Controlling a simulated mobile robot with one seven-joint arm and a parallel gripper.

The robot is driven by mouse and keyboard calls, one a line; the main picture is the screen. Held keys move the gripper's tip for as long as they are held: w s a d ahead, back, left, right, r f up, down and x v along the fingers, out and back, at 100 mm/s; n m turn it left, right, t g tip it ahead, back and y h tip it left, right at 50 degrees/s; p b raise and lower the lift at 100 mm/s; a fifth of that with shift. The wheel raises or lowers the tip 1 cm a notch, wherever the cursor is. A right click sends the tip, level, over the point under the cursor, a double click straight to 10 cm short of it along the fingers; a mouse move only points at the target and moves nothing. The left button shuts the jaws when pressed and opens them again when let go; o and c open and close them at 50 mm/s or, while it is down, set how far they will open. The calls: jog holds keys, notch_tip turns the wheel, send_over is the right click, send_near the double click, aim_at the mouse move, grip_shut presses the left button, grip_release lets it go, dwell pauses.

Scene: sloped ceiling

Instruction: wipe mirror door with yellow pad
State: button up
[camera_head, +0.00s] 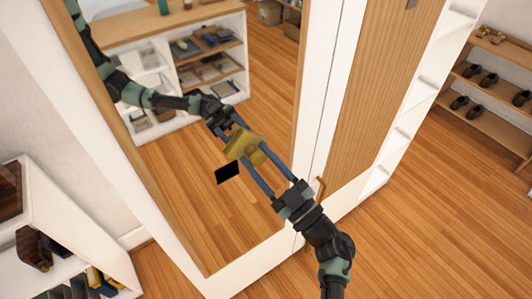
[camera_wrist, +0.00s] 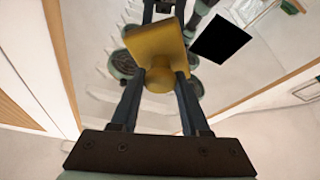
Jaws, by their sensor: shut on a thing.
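The mirror door (camera_head: 185,215) is a tall mirror in a wooden frame on a white cabinet. It also shows in the wrist view (camera_wrist: 245,75). A black rectangular patch (camera_head: 227,172) shows on the mirror, and in the wrist view it is up and right of the pad (camera_wrist: 220,38). My gripper (camera_head: 260,160) is shut on the knob of the yellow pad (camera_head: 241,143). In the wrist view the fingers (camera_wrist: 160,78) grip the knob, and the flat pad (camera_wrist: 153,42) faces the mirror. The pad meets or nearly meets its reflection; I cannot tell whether it touches.
A wooden door panel (camera_head: 385,85) with a handle (camera_head: 320,188) is right of the mirror. A shoe rack (camera_head: 485,95) stands at far right, and a white shelf unit (camera_head: 70,225) at lower left. Wood floor (camera_head: 430,220) is clear at right. Shelves inside the mirror are reflections.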

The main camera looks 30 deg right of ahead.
jog(key=shift+a+p, duration=1.1)
jog(key=shift+a, duration=2.65)
notch_tip(320, 180, up, 4)
jog(key=p, duration=0.3)
jog(key=shift+f, duration=0.25)
jog(key=shift+d+f+b, duration=0.15)
jog(key=shift+d+b, duration=0.05)
jog(key=shift+d, duration=1)
jog(key=shift+d+f+b, duration=0.1)
jog(key=shift+d+b, duration=0.1)
jog(key=shift+d, duration=0.95)
jog(key=shift+w+d+b, duration=0.1)
jog(key=shift+d+b, duration=1.2)
jog(key=shift+d, duration=2.25)
jog(key=s+p, duration=0.2)
jog(key=s, duration=0.4)
jog(key=shift+s, duration=0.1)
